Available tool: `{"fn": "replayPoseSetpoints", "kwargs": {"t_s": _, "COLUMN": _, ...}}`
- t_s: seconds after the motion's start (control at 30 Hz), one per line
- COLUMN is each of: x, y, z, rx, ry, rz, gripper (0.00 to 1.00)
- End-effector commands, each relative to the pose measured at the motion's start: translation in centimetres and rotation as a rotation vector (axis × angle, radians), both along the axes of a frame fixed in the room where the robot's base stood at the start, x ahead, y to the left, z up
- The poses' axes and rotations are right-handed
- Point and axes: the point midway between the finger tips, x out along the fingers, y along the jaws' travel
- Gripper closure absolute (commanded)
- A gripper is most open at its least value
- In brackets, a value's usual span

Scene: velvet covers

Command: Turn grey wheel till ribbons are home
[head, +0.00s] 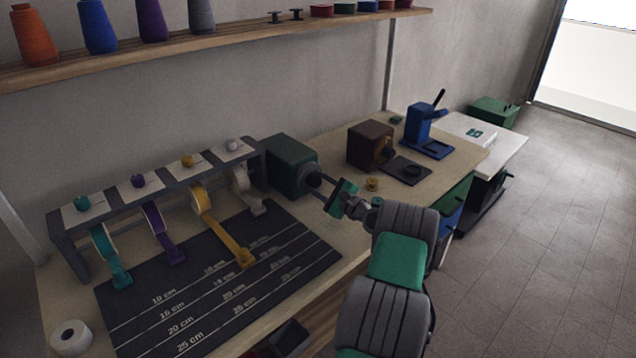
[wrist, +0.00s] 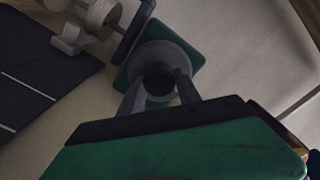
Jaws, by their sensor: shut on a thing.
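A green box (head: 290,163) stands at the right end of the ribbon rack (head: 72,238), with the dark grey wheel (head: 314,178) on its front. My gripper (head: 323,193) is shut on the wheel's hub. The wrist view shows the wheel (wrist: 163,52) between my two fingers (wrist: 160,88). Four ribbons hang from spools: teal (head: 107,256), purple (head: 160,236), yellow (head: 222,236) and white (head: 245,191). The yellow one reaches farthest out over the dark mat. The teal, purple and white ones end near the mat's back edge.
The dark measuring mat (head: 180,325) covers the table front. A brown box (head: 368,146), a black plate (head: 405,170) and a blue press (head: 425,133) stand to the right. A small brass piece (head: 372,184) lies close to my gripper. A shelf (head: 240,35) with spools runs above.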

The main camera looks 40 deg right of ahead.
Motion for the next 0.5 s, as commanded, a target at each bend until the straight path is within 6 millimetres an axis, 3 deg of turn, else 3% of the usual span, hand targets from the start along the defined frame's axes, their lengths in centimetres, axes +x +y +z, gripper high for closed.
{"fn": "replayPoseSetpoints", "kwargs": {"t_s": 0.5, "x": -0.02, "y": 0.00, "z": -0.05, "rx": 0.257, "ry": 0.008, "rz": -0.001, "gripper": 1.00}}
